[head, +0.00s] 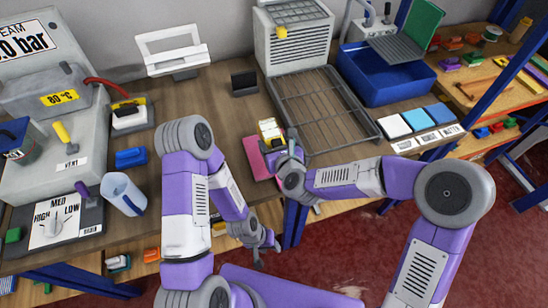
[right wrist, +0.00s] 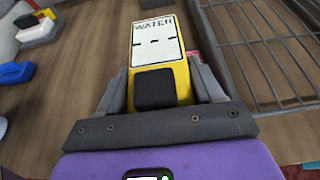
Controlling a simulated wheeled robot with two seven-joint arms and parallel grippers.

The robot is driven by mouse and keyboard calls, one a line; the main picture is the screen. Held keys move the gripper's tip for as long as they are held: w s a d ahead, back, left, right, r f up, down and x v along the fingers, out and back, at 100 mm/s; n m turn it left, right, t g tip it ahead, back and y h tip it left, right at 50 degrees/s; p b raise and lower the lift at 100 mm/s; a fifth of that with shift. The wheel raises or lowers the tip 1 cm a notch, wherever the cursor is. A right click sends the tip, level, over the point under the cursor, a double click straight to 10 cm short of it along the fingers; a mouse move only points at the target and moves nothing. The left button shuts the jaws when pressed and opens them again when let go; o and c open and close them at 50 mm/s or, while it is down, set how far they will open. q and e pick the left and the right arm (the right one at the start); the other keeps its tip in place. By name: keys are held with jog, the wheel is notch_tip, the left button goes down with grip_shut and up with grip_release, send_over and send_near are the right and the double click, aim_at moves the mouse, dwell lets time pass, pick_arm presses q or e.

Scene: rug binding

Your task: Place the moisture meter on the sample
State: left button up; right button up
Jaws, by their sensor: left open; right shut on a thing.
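The moisture meter is yellow with a white face marked WATER and a black lower part. In the right wrist view the meter (right wrist: 158,52) sits between the fingers of my right gripper (right wrist: 168,85), which is shut on it. In the head view the meter (head: 269,130) is at the far edge of a pink piece (head: 257,160), likely the sample, with my right gripper (head: 277,144) over its right part. I cannot tell whether the meter touches it. My left gripper (head: 266,250) is open and empty, low near the bench's front edge.
A wire rack (head: 325,105) lies just right of the meter. A blue basin (head: 385,75) and colour tiles (head: 415,120) are farther right. A blue brush (head: 131,158) and a clear jug (head: 122,193) stand left. Bare wood lies behind the pink piece.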

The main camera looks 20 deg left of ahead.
notch_tip(320, 180, down, 7)
jog(key=shift+r+b, duration=0.1)
jog(key=shift+b, duration=0.6)
jog(key=o, duration=1.2)
